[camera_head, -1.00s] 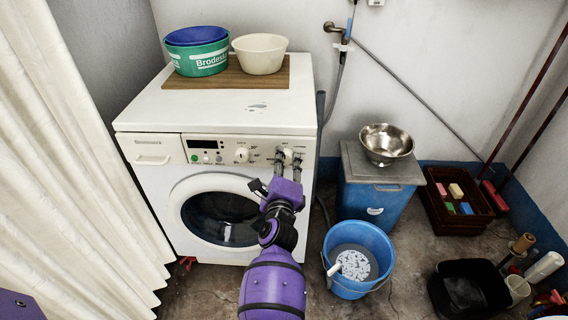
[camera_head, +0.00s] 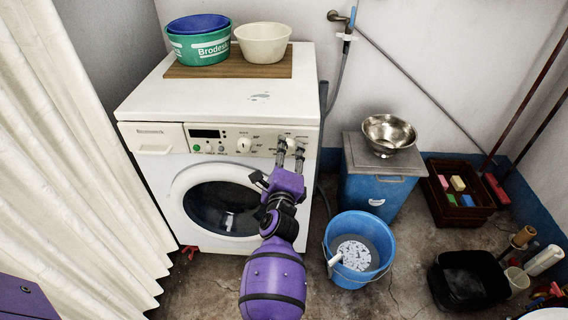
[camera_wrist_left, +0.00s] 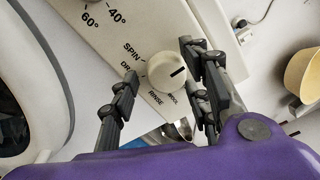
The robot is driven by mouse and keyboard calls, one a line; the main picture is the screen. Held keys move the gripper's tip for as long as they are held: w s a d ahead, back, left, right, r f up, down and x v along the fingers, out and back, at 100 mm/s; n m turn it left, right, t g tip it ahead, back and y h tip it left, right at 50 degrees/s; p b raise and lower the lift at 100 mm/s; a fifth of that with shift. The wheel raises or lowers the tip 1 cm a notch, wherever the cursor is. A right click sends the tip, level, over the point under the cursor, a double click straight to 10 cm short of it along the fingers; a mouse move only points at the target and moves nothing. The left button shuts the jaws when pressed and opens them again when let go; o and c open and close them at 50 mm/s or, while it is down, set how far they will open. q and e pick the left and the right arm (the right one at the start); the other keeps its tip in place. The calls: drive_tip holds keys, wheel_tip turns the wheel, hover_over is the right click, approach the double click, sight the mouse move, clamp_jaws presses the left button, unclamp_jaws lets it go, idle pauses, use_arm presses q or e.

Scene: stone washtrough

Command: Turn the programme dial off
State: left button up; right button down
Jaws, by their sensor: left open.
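The white programme dial (camera_wrist_left: 167,73) on the washing machine (camera_head: 222,150) has a dark pointer line angled to the upper right in the left wrist view. Labels including SPIN and RINSE surround it. My left gripper (camera_head: 290,152) is at the right part of the control panel in the head view. In the left wrist view its dark fingers (camera_wrist_left: 160,92) are open, one on each side of the dial, with gaps visible between them and the knob. The fingers largely hide the dial in the head view. My right gripper is in neither current view.
A second knob (camera_head: 243,145) is left of the gripper. Bowls (camera_head: 262,43) stand on a wooden board atop the machine. A blue bucket (camera_head: 347,280) stands on the floor at front right. A blue bin (camera_head: 372,190) with a steel bowl is beyond it.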

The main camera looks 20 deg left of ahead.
use_arm(q)
drive_tip(key=v, duration=1.1)
drive_tip(key=shift+s, duration=0.35)
drive_tip(key=shift+d, duration=0.1)
